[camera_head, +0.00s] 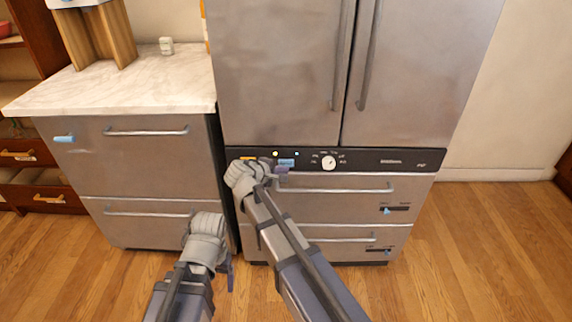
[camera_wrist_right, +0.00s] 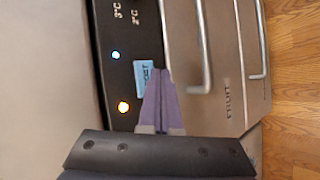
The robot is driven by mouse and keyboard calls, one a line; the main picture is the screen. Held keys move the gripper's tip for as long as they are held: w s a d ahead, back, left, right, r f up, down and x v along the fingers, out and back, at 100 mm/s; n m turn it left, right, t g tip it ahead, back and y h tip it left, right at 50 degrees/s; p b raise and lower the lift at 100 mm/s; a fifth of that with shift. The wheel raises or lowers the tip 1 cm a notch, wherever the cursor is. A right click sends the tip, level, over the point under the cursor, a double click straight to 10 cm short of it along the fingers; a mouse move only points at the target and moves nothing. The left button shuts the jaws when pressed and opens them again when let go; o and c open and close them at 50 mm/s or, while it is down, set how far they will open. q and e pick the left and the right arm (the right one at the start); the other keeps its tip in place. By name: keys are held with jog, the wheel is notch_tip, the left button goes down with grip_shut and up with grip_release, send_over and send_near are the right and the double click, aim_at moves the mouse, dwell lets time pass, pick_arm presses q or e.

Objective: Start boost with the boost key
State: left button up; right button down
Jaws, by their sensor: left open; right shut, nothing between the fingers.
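The boost key (camera_head: 287,162) is a light blue key on the black control panel (camera_head: 390,160) of the steel fridge. In the right wrist view the key (camera_wrist_right: 144,75) shows part of its lettering. My right gripper (camera_head: 281,173) is shut and empty at the panel; its purple fingertips (camera_wrist_right: 160,75) overlap the lower edge of the key in the wrist view. I cannot tell whether they touch it. My left gripper (camera_head: 226,270) is open and empty, low in front of the left drawer cabinet.
A dial (camera_head: 329,162) sits right of the key. Drawer handles (camera_head: 335,189) stick out below the panel. A marble counter (camera_head: 130,85) stands left. Floor is free at right.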

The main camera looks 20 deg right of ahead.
jog(key=shift+s, duration=0.1)
jog(key=s, duration=0.2)
jog(key=s+a, duration=0.1)
jog(key=s, duration=0.1)
jog(key=shift+s+a, duration=0.2)
jog(key=shift+s, duration=0.15)
dwell(0.6)
jog(key=s+f+m+g+y, duration=0.3)
jog(key=s+f+m+y, duration=0.2)
jog(key=s, duration=0.3)
jog(key=s+f+m+g+y, duration=0.4)
jog(key=s+f, duration=0.1)
jog(key=s, duration=0.4)
jog(key=s+a+n+h, duration=0.1)
jog(key=s+a+n, duration=0.3)
jog(key=a, duration=0.7)
notch_tip(320, 180, up, 27)
jog(key=s+p, duration=0.1)
jog(key=p, duration=2.5)
jog(key=shift+s+a+f+g+p, duration=0.15)
jog(key=shift+a+g+p, duration=0.15)
jog(key=shift+a+p, duration=0.1)
